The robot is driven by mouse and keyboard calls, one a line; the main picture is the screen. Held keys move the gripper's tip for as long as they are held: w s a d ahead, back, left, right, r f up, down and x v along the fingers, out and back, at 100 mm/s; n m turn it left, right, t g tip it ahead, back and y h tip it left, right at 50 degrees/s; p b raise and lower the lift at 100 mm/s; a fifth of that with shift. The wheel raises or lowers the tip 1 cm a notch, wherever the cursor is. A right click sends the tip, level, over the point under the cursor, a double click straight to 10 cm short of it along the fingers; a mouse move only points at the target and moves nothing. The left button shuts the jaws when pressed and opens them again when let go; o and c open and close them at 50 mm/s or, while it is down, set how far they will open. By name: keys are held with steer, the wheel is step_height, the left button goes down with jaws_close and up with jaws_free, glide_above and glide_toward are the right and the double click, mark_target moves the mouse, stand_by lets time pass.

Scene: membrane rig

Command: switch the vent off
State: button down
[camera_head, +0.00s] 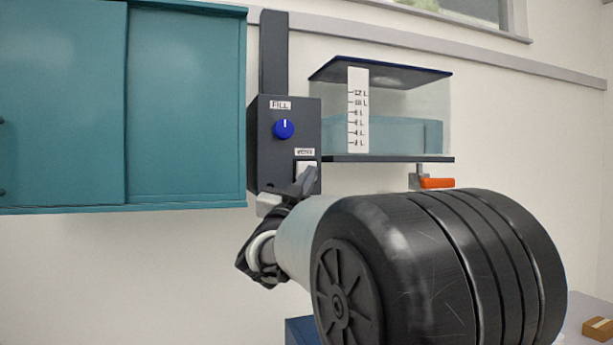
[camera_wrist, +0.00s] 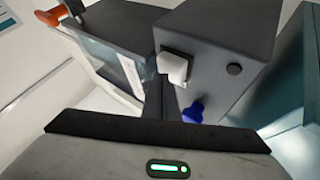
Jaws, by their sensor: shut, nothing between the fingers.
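A dark control box (camera_head: 262,150) hangs on the wall, with a blue FILL knob (camera_head: 284,129) and, below it to the right, a white switch (camera_head: 305,167) under a small label reading VENT. In the wrist view the white vent switch (camera_wrist: 173,67) stands out from the box face (camera_wrist: 215,45), and the blue knob (camera_wrist: 193,112) shows too. My gripper (camera_head: 309,177) is shut and empty, its tip just at the lower part of the switch in the head view. It covers part of the switch there; I cannot tell whether they touch.
A clear tank (camera_head: 400,135) with bluish water and a litre scale stands right of the box. An orange valve handle (camera_head: 437,183) is under its shelf. A teal cabinet (camera_head: 185,105) is close on the left. A small brown box (camera_head: 598,329) lies at lower right.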

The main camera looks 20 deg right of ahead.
steer(key=s+b, duration=0.3)
steer(key=s, duration=0.3)
stand_by(0.5)
steer(key=shift+a, duration=0.1)
steer(key=s+a+f+n+g+y+p, duration=0.2)
steer(key=s+a+f+n+y, duration=0.2)
steer(key=a+f+n+y, duration=0.25)
steer(key=s+a+f+n+g+y+p, duration=0.2)
steer(key=s+a+f+n+y, duration=0.2)
steer(key=a+f+y, duration=0.35)
steer(key=s+d+f+g+p, duration=0.1)
steer(key=s+f+g, duration=0.7)
steer(key=s+f, duration=0.8)
steer(key=s+d, duration=0.1)
steer(key=s, duration=0.3)
steer(key=shift+d+f+y, duration=0.3)
steer(key=shift+d+y, duration=0.05)
steer(key=shift+y, duration=0.05)
